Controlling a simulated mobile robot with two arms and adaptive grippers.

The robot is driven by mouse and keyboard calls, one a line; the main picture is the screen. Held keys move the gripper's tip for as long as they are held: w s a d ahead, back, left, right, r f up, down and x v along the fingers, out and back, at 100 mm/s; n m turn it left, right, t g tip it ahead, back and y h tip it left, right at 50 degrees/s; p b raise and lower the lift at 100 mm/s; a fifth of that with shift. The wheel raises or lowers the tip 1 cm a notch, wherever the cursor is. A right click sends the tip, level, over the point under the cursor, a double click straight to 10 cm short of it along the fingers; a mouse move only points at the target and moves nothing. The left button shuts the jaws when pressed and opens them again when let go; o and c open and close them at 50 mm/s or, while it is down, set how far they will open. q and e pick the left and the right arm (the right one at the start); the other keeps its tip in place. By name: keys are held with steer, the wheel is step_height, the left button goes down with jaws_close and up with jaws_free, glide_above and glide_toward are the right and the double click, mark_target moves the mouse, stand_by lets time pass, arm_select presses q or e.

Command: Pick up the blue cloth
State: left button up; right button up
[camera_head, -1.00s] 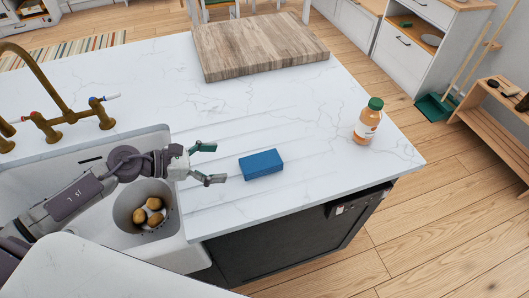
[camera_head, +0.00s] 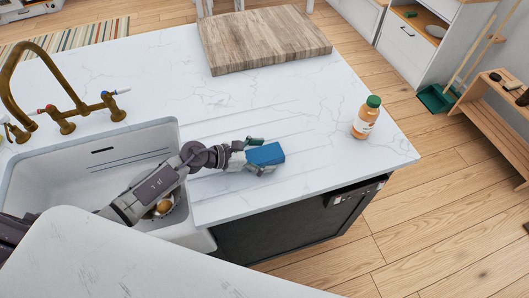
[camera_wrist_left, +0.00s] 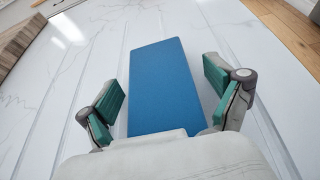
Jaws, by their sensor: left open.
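The blue cloth (camera_head: 266,153) looks like a flat blue block and lies on the white marble counter, right of the sink. In the left wrist view the blue cloth (camera_wrist_left: 163,88) lies lengthwise between the fingers, its near end close to the palm. My left gripper (camera_head: 258,156) is open around the near part of the cloth, with one green-padded finger on each side. In the left wrist view my left gripper (camera_wrist_left: 166,95) shows gaps between its pads and the cloth. My right gripper is not in view.
The sink (camera_head: 88,163) with a bowl of round brown items (camera_head: 163,207) lies left, partly behind my arm. A brass faucet (camera_head: 66,118) stands behind it. A wooden board (camera_head: 262,40) lies at the back, and an orange bottle (camera_head: 366,118) stands right. Counter between them is clear.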

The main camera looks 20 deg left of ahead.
mark_target(265, 154)
arm_select(q)
steer(key=shift+s, duration=0.1)
steer(key=c, duration=1.2)
steer(key=shift+f, duration=0.1)
step_height(265, 154, up, 5)
steer(key=shift+d+f+b, duration=0.1)
steer(key=shift+f+b, duration=0.1)
steer(key=shift+b, duration=0.1)
steer(key=s+d+r, duration=0.1)
steer(key=d+r, duration=0.1)
steer(key=d, duration=0.1)
steer(key=s+d+r, duration=0.1)
steer(key=d+r, duration=0.1)
steer(key=d, duration=0.2)
steer(key=s+d+r+p, duration=0.1)
steer(key=s+d+r, duration=0.1)
steer(key=d, duration=0.1)
steer(key=shift+s+d+r, duration=0.1)
steer(key=shift+d+r, duration=0.15)
steer(key=shift+r, duration=0.05)
